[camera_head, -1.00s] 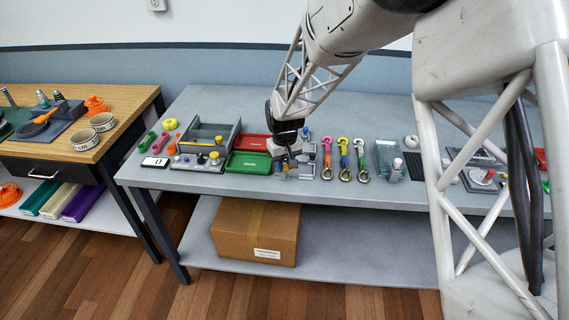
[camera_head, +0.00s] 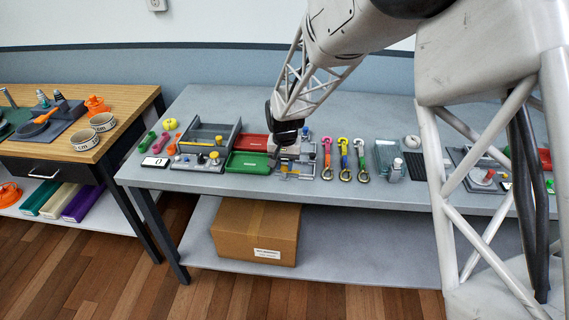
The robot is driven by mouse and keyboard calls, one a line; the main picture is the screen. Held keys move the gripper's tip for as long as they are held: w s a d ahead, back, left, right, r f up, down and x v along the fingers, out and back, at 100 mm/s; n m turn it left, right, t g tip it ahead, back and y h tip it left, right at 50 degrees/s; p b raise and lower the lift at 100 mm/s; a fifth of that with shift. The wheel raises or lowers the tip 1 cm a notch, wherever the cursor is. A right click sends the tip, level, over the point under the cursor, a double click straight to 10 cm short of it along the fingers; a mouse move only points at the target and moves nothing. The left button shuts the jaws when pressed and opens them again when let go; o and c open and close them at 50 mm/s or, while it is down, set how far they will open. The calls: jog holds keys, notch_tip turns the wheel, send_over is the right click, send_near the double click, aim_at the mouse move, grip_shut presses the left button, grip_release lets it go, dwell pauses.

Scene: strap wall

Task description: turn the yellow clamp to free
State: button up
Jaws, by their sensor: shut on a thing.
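My gripper (camera_head: 286,153) is over the grey fixture (camera_head: 304,171) at the middle of the grey table, in the head view. Its jaws are shut on a small part there. The yellow clamp (camera_head: 284,169) shows as a small yellow spot just below the fingers. The jaws and dark wrist hide much of the fixture, and the clamp's exact angle is too small to tell.
Left of the fixture are a green tray (camera_head: 249,162), a red tray (camera_head: 254,142) and a grey organiser (camera_head: 207,139) with knobs. The table's back left is clear.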

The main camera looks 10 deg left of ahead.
aim_at(285, 165)
jog(key=shift+r, duration=0.1)
jog(key=o, duration=0.9)
jog(key=shift+r, duration=3.85)
